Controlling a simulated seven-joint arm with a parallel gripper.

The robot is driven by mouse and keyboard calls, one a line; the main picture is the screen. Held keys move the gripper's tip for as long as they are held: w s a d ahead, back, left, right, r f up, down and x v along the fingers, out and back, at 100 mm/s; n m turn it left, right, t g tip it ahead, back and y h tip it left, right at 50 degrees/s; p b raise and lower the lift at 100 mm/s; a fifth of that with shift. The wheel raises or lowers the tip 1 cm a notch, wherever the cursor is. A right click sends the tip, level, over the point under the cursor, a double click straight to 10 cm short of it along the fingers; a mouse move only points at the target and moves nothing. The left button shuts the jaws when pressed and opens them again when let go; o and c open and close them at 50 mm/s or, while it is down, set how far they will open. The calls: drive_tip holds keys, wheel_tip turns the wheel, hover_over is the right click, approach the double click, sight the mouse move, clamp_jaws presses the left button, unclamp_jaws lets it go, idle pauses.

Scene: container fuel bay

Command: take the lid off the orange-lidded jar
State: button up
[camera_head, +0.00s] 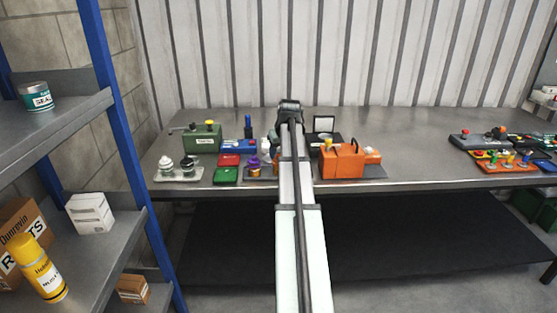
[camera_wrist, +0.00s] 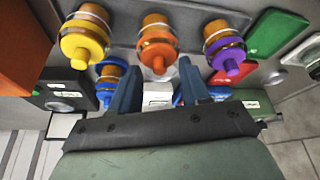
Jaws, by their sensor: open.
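The orange-lidded jar (camera_wrist: 157,28) is in the upper middle of the wrist view. Its amber body stands in a clear ring, and its orange lid (camera_wrist: 157,47) with a knob is on it. My gripper (camera_wrist: 158,70) is open, with blue fingers, one to each side below the lid in the picture. Nothing is held between them. Whether the fingers touch the lid or how high they are above it, I cannot tell. In the head view my arm hides this jar and the gripper's fingers.
A yellow-lidded jar (camera_wrist: 85,38) stands left of it, a purple-lidded jar (camera_wrist: 225,48) right. A blue-lidded jar (camera_wrist: 107,88) is beside my left finger. Red (camera_wrist: 228,73) and green (camera_wrist: 274,34) trays lie right. An orange box (camera_head: 344,164) stands right of my arm on the bench (camera_head: 415,155).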

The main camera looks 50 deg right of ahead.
drive_tip(key=shift+w+d+f, duration=0.1)
drive_tip(key=shift+f, duration=0.2)
drive_tip(key=shift+c, duration=0.4)
clamp_jaws()
